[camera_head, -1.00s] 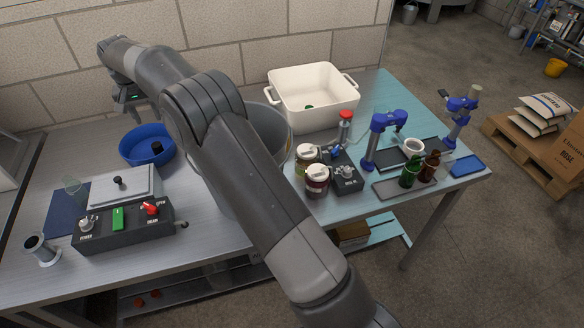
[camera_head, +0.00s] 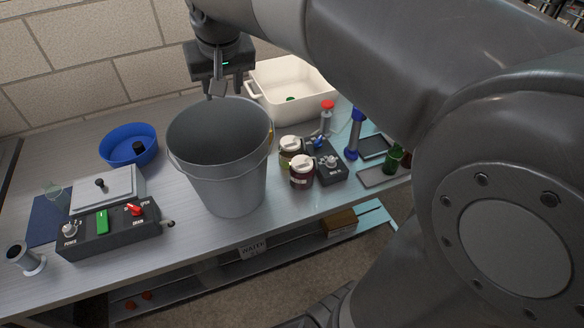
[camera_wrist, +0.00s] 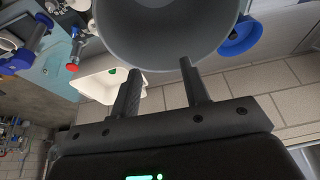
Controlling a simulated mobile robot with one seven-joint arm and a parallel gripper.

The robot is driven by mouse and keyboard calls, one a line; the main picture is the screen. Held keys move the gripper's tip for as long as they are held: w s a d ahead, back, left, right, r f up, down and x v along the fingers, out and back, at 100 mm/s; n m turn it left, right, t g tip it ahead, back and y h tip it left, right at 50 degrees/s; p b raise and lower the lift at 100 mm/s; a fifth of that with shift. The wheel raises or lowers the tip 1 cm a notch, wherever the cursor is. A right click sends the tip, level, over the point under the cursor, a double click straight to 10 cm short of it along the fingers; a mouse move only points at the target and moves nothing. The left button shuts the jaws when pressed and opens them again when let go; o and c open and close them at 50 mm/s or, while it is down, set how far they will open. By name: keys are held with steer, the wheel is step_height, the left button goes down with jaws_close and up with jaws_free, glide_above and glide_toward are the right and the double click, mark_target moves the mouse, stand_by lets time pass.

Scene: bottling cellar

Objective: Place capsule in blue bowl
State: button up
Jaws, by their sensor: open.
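The blue bowl (camera_head: 113,160) stands on the bench at the left, and it also shows in the wrist view (camera_wrist: 240,38). A small black cylinder (camera_head: 138,148), which looks like the capsule, is inside the bowl at its right side. My gripper (camera_head: 217,88) is above the back rim of the grey bucket, to the right of the bowl and apart from it. In the wrist view the two fingers (camera_wrist: 160,69) are spread, with nothing between them.
The grey bucket (camera_head: 230,185) stands mid-bench, close to my gripper. A white tub (camera_head: 305,108) with a small green item is behind it. Two jars (camera_head: 302,175) stand at its right. A black control box (camera_head: 110,232) is at the front left. My arm hides the right side.

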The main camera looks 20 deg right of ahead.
steer(key=s+d+f, duration=0.3)
steer(key=s, duration=0.6)
steer(key=s+d+f+t, duration=0.1)
steer(key=s+d+f, duration=0.2)
steer(key=s, duration=0.7)
steer(key=shift+d+f, duration=0.35)
steer(key=shift+f, duration=0.45)
